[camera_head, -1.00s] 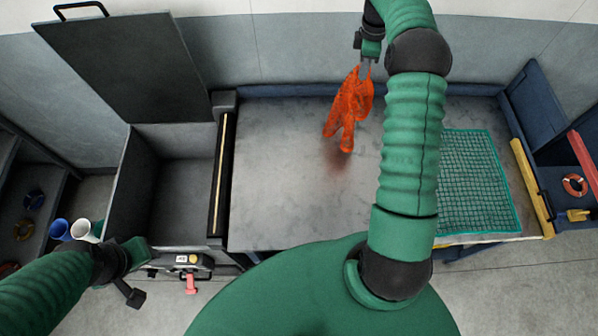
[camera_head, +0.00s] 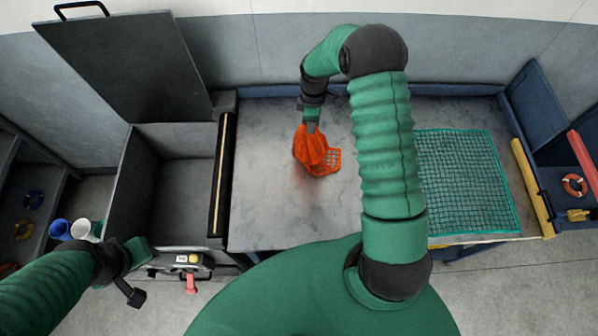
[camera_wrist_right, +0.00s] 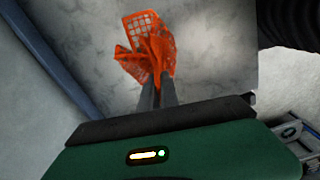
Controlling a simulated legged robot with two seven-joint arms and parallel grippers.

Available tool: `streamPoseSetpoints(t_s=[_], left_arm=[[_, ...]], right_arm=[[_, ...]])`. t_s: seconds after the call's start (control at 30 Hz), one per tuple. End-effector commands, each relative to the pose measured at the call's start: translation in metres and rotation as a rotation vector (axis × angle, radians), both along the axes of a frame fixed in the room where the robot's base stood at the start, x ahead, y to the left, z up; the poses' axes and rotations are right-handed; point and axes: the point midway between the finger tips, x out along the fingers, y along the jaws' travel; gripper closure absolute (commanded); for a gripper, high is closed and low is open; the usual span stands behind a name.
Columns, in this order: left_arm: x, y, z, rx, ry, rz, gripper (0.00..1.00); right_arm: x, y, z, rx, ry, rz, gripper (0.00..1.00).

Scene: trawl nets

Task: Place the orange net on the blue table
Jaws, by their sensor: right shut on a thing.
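The orange net (camera_head: 318,157) is bunched up in my right gripper (camera_head: 311,128), which is shut on its top. The net hangs over the middle left of the grey-topped blue table (camera_head: 270,210); its lower part spreads out at or close to the tabletop, and I cannot tell whether it touches. In the right wrist view the crumpled net (camera_wrist_right: 146,45) sits at the fingertips (camera_wrist_right: 157,82). My left gripper (camera_head: 128,292) is at the lower left, away from the table, and its jaws are too unclear to judge.
A green net (camera_head: 465,185) lies flat on the table's right part. An open dark bin (camera_head: 185,195) with a raised lid (camera_head: 128,65) stands left of the table. A yellow bar (camera_head: 532,188) edges the right side. The table's left front is clear.

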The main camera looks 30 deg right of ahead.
Motion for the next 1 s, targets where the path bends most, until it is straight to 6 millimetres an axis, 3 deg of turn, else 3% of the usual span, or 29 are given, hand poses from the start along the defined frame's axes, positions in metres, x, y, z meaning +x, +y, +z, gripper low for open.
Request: streamPoseSetpoints(t_s=[1.0], left_arm=[[0.0, 0.0, 0.0, 0.0, 0.0, 0.0, 0.64]], right_arm=[[-0.005, 0.182, -0.166, 0.0, 0.001, 0.004, 1.0]])
